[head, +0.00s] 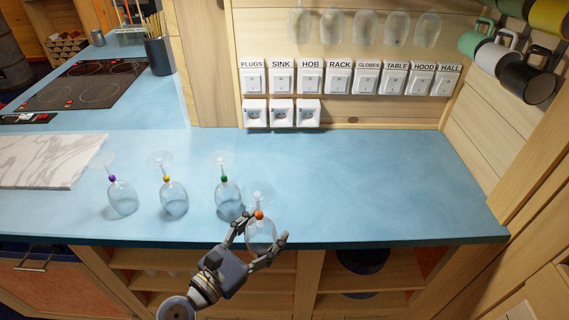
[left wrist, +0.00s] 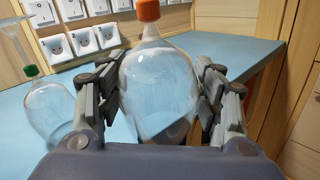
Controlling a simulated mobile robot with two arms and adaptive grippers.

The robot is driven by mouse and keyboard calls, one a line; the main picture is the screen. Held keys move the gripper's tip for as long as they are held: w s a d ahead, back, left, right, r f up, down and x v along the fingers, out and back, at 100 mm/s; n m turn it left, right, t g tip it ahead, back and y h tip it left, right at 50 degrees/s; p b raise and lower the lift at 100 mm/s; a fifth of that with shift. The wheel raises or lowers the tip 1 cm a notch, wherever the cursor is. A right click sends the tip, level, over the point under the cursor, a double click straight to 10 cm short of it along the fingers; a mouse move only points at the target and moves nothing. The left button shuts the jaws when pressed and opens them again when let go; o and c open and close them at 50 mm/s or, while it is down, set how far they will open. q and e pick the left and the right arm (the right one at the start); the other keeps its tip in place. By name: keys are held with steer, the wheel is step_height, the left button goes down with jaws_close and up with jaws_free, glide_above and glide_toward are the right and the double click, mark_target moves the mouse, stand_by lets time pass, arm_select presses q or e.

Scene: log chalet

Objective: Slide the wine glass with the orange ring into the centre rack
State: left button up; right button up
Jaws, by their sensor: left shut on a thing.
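The wine glass with the orange ring (head: 261,236) is upside down at the counter's front edge, its foot up and its bowl down. My left gripper (head: 265,228) is shut around its bowl. In the left wrist view the clear bowl (left wrist: 158,85) sits upright between the two fingers, with the orange ring (left wrist: 147,10) above it at the top edge; the foot is out of that view. I cannot tell whether its rim clears the counter. Several glasses (head: 364,27) hang in a row at the top; their rack is cut off. My right gripper is not in view.
Glasses with a green ring (head: 228,198), a yellow ring (head: 173,197) and a purple ring (head: 122,196) stand inverted to the left. Labelled switches (head: 338,82) line the back wall. Mugs (head: 527,77) hang at right. The blue counter's (head: 400,185) right half is clear.

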arm_select(q)
steer(key=w+d, duration=0.1)
steer(key=w, duration=0.3)
steer(key=w+d, duration=0.2)
steer(key=w, duration=0.2)
steer(key=w+d+f, duration=0.1)
steer(key=w, duration=0.3)
steer(key=shift+w+d+f, duration=0.1)
steer(key=shift+w+d, duration=0.05)
steer(key=shift+w, duration=0.2)
steer(key=shift+w+d, duration=0.1)
steer(key=shift+w, duration=0.25)
steer(key=shift+w+d, duration=0.1)
steer(key=shift+w, duration=0.35)
steer(key=shift+w+d, duration=0.2)
steer(key=shift+w, duration=0.3)
step_height(320, 180, down, 3)
steer(key=shift+r+b, duration=0.1)
steer(key=shift+b, duration=0.35)
steer(key=shift+f, duration=0.5)
steer(key=o, duration=0.8)
steer(key=shift+o, duration=0.2)
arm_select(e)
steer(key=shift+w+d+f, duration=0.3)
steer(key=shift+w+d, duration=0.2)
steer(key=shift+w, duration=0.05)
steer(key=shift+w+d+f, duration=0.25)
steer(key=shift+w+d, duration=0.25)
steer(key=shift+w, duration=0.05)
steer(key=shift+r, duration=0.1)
